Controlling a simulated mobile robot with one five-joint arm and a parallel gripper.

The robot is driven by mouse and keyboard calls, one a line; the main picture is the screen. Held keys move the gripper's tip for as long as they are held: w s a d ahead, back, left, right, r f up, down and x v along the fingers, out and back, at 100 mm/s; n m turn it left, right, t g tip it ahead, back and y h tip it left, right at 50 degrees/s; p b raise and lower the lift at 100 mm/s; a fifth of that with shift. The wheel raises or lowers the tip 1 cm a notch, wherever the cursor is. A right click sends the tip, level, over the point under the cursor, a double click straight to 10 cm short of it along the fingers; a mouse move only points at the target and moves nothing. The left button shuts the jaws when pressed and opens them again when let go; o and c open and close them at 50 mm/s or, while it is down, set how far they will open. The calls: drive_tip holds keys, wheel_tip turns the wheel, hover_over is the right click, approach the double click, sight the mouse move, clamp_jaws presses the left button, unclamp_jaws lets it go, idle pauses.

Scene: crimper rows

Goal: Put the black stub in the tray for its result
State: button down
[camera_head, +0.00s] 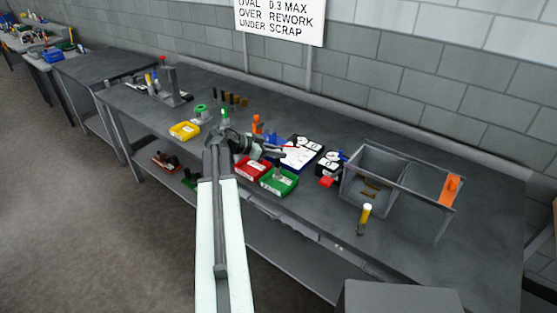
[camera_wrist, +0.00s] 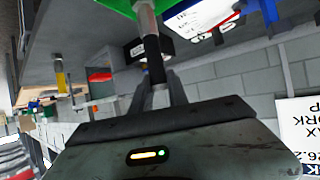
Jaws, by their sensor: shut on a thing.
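My gripper (camera_wrist: 157,88) is shut on the black stub (camera_wrist: 152,48). The stub has a black band and a pale metal end that points away from the gripper, across the edge of a green tray (camera_wrist: 118,8). In the head view my gripper (camera_head: 272,150) is above and behind the green tray (camera_head: 290,187). A red tray (camera_head: 243,172) stands just left of it, and a yellow tray (camera_head: 184,131) is further left. A small grey upright piece shows at the green tray; I cannot tell whether it touches the tray floor.
A wall sign (camera_head: 281,17) reads "OVAL 0.3 MAX, OVER REWORK, UNDER SCRAP". A white sheet (camera_head: 302,152) lies behind the green tray. The bench's right end is clear.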

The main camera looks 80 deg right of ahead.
sight(278, 165)
drive_tip(key=shift+s+d, duration=0.1)
drive_tip(key=shift+d, duration=0.15)
drive_tip(key=f+b, duration=0.4)
drive_tip(key=shift+s+d, duration=0.15)
drive_tip(key=shift+d, duration=0.25)
drive_tip(key=shift+r, duration=0.2)
drive_tip(key=shift+f, duration=0.1)
drive_tip(key=c, duration=1.7)
unclamp_jaws()
drive_tip(key=shift+f, duration=0.1)
drive_tip(key=o, duration=0.4)
